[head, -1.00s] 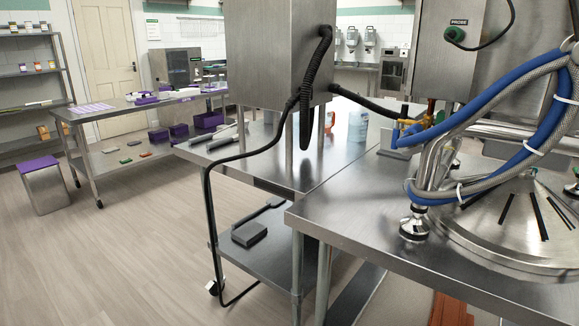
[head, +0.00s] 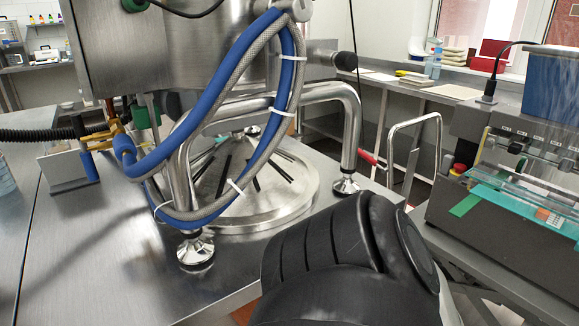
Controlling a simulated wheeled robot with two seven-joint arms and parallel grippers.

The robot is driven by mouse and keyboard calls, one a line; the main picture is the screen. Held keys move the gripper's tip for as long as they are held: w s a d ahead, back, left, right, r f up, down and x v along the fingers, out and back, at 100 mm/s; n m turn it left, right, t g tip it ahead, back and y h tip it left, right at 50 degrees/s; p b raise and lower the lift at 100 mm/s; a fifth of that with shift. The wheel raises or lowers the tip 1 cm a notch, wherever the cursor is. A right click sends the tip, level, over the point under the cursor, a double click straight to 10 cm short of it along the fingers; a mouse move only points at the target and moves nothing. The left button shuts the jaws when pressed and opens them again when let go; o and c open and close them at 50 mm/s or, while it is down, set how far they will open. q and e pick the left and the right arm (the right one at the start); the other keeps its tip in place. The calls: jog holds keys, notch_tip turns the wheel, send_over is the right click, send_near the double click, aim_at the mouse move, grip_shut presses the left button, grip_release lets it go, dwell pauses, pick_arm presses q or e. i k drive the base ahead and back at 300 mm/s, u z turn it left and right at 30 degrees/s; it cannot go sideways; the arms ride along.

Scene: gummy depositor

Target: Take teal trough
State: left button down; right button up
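A teal, partly see-through tray-like piece (head: 528,205) lies along the front of the depositor machine (head: 475,215) at the right edge of the head view. It looks like the teal trough, but its right end is cut off by the frame. A blue hopper (head: 552,95) sits above it on the same machine. A large black link of my arm fills the lower middle, to the left of the machine. Neither of my grippers is in view.
A steel table (head: 110,250) carries a round steel lid (head: 255,205) under a bent-pipe frame (head: 355,115) with blue and grey hoses (head: 225,90). A bent metal handle (head: 412,150) stands between this table and the machine. A back counter (head: 440,90) holds bottles and trays.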

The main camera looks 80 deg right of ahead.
aim_at(490, 194)
jog(key=z, duration=2.7)
